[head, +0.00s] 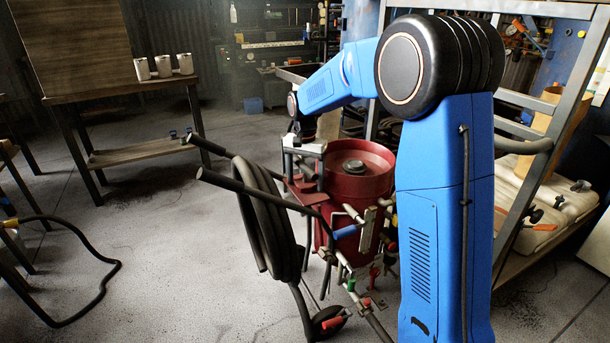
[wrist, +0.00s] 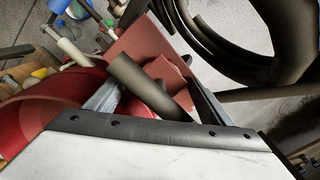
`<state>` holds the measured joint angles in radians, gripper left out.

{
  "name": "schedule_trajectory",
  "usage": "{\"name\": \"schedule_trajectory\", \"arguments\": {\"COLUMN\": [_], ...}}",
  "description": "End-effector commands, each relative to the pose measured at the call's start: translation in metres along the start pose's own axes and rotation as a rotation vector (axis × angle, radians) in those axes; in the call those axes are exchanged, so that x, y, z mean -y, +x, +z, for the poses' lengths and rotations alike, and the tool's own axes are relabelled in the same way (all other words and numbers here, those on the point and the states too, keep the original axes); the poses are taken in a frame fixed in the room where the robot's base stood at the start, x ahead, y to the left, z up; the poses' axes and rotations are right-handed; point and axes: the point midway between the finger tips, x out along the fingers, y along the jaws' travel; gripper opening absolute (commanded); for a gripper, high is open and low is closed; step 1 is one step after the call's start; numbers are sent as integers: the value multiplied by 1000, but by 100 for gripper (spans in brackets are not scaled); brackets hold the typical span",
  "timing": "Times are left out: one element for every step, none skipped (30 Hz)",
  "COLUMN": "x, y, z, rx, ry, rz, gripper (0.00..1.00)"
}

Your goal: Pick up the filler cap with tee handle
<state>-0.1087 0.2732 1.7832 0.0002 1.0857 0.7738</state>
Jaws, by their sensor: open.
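A dark grey bar (wrist: 145,85), which looks like the tee handle of the filler cap, crosses between my gripper's fingers in the wrist view. A red part (wrist: 158,97) shows beneath it, mostly hidden. My gripper (head: 304,172) is open, pointing down at the left side of the red blast pot (head: 350,188). The fingers lie on either side of the bar; I cannot tell whether they touch it. In the head view the gripper hides the cap. A dark round fitting (head: 354,167) sits in the pot's top.
A coiled black hose (head: 262,222) hangs on the cart at the left of the pot. Pipes and valves (head: 367,228) cover the pot's front. A metal rack (head: 540,110) stands at the right. A wooden table (head: 120,92) is at the back left, with clear floor before it.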

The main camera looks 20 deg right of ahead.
Motion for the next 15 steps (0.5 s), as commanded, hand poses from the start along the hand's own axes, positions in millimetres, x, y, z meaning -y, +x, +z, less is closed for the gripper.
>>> {"name": "schedule_trajectory", "arguments": {"x": [0, 0, 0, 0, 0, 0, 0, 0, 0, 0, 0, 0, 0, 0, 0], "y": [1, 1, 0, 0, 0, 0, 0, 0, 0, 0, 0, 0, 0, 0, 0], "z": [0, 0, 0, 0, 0, 0, 0, 0, 0, 0, 0, 0, 0, 0, 0], "rx": [0, 0, 0, 0, -1, 0, 0, -1, 0, -1, -1, -1, -1, -1, -1], "ry": [0, 0, 0, 0, 0, 0, 0, 0, 0, 0, 0, 0, 0, 0, 0], "rz": [0, 0, 0, -1, -1, -1, -1, -1, -1, -1, -1, -1, -1, -1, -1], "gripper": [75, 75, 75, 75, 75, 70, 63, 56, 46, 39, 32, 25, 25, 25, 25]}}
